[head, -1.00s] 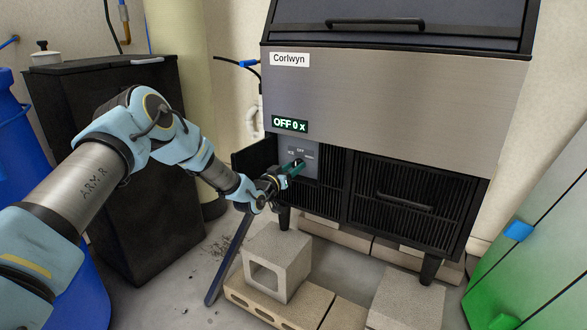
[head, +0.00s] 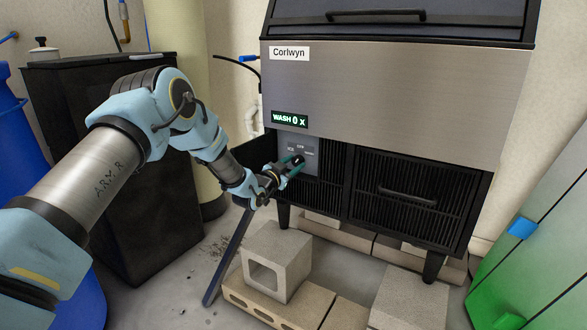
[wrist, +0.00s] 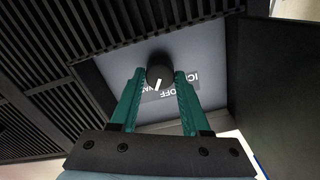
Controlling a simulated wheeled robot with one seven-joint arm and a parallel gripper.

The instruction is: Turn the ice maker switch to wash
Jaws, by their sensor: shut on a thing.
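The ice maker (head: 400,95) is a steel and black machine labelled Corlwyn. Its small green display (head: 290,120) reads "WASH 0 x". The switch is a round black knob (wrist: 160,68) with a white mark, on a grey panel (wrist: 112,70) with partly covered ICE, OFF and wash lettering. My gripper (head: 295,164) is at this panel in the head view. In the wrist view its green fingers (wrist: 160,76) stand on either side of the knob and are shut on it. In the head view the fingers largely hide the knob.
An open black door (wrist: 275,85) stands beside the panel, on the right in the wrist view. Concrete blocks (head: 277,255) lie on the floor below. A black cabinet (head: 120,180) stands left, and a green-and-white cabinet (head: 540,240) stands right.

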